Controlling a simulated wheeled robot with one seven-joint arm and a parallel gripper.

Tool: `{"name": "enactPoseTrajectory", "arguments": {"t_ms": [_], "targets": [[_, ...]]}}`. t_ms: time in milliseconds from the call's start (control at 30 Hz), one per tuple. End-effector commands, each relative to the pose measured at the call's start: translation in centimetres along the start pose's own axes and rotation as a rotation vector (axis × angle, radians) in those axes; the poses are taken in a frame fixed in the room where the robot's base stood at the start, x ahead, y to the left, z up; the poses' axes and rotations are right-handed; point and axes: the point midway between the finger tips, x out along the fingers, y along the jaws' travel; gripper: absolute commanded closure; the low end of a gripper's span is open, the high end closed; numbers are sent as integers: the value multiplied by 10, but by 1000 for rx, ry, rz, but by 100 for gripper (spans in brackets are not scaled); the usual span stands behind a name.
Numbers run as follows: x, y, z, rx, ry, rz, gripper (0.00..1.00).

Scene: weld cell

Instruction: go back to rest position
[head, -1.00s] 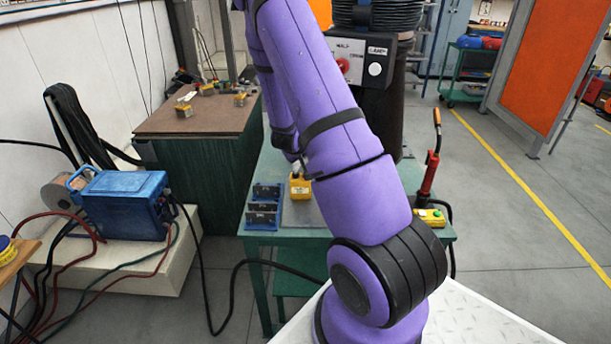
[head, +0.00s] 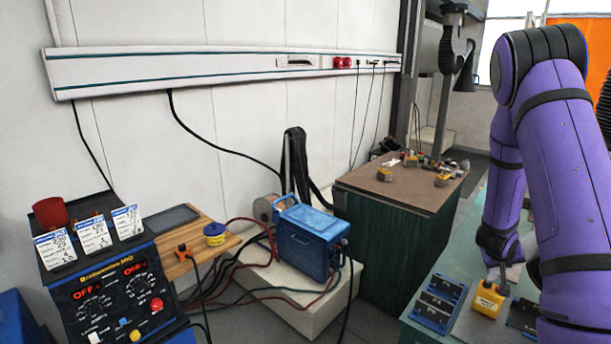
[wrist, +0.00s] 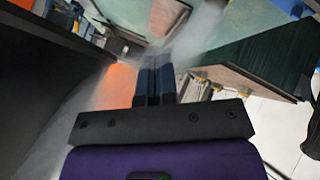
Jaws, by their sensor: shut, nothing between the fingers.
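My gripper (wrist: 154,86) is shut and empty in the wrist view, its two dark fingers side by side. In the head view my purple arm fills the right side and bends down towards the green table (head: 412,335). My gripper cannot be made out clearly there. A yellow block (head: 487,303) with a label stands on that table, just below the lower end of the arm. A blue holder with dark slots (head: 437,302) stands left of it. A similar dark holder (head: 521,318) is to its right, partly hidden by the arm.
A brown-topped cabinet (head: 400,190) with small yellow pieces stands behind the green table. A blue welding machine (head: 310,240) sits on a pale plinth with cables around it. A control panel (head: 115,290) with a red cup is at lower left.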

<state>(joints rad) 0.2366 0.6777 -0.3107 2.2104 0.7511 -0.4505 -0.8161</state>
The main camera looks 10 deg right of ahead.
Motion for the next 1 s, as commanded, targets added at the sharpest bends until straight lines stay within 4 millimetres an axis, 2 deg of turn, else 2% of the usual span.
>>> {"name": "enactPoseTrajectory", "arguments": {"t_ms": [167,300,500,767,1000], "targets": [[-48,-14,-29,41,34,-125,100],[-101,-28,-49,67,55,-255,100],[-180,-41,-66,76,72,-425,100],[-282,-46,-64,44,74,-604,100],[-370,-40,-40,-17,60,-719,100]]}}
